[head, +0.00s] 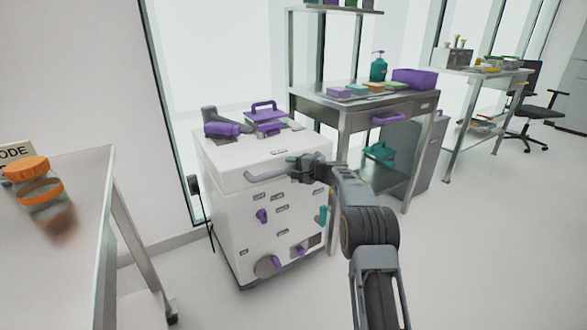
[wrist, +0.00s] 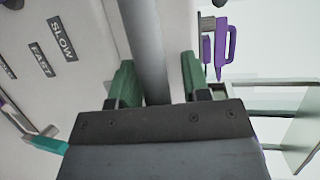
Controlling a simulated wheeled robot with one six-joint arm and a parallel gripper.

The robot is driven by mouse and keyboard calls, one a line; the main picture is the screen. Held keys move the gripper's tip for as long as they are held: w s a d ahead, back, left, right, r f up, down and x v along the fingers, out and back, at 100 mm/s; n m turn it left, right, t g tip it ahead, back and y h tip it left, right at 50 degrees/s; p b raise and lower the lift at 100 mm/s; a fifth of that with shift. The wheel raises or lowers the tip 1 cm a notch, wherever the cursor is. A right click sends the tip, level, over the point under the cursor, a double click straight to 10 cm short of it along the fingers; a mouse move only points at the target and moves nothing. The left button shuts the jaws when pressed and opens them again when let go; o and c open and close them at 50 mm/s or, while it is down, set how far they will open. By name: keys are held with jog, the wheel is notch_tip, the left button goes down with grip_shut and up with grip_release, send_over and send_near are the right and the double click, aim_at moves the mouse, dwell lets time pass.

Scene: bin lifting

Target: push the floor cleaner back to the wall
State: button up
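The floor cleaner (head: 232,211) is a white boxy machine left of centre in the head view, with labels and purple and teal knobs on its front. A grey handle bar (head: 265,176) runs along its upper front edge. My gripper (head: 296,166) is at the right part of this bar. In the wrist view, the bar (wrist: 146,45) passes between the green fingertips of my gripper (wrist: 156,88). The fingers stand apart, with a pale gap between the bar and the right finger. The far side of the bar is hidden.
The wall (head: 90,75) and a window are behind the cleaner. A table (head: 95,178) with an orange-lidded jar (head: 36,188) stands at left. A metal workbench (head: 345,108) stands close behind on the right. The floor (head: 460,260) at right front is clear.

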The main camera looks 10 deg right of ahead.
jog(key=shift+o, duration=0.6)
jog(key=shift+d+f, duration=0.1)
jog(key=shift+d, duration=0.1)
jog(key=shift+s, duration=0.1)
jog(key=p+v, duration=0.2)
jog(key=v, duration=1.1)
jog(key=shift+s+d, duration=0.25)
